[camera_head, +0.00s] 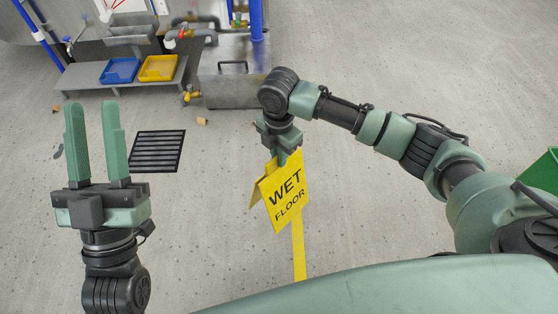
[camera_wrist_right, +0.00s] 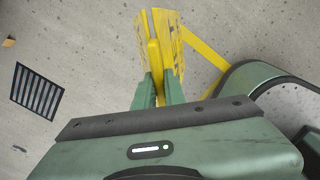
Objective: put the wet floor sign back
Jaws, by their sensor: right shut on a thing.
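The yellow wet floor sign (camera_head: 284,193) is a folded two-panel sign with black lettering reading "WET FLOOR". My right gripper (camera_head: 281,152) is shut on its top edge, and the sign hangs below the fingers. In the right wrist view the sign (camera_wrist_right: 172,42) shows between the fingers of the right gripper (camera_wrist_right: 158,88), its two panels slightly apart. I cannot tell whether its lower edges touch the floor. My left gripper (camera_head: 98,145) is open and empty at the left, fingers pointing up in the picture.
A yellow floor line (camera_head: 299,250) runs below the sign. A black floor grate (camera_head: 157,151) lies left of it. A grey bench (camera_head: 122,75) with blue and yellow trays, a metal box (camera_head: 235,88) and pipes stand at the back. A green container (camera_head: 543,172) is at the right. Open floor surrounds the sign.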

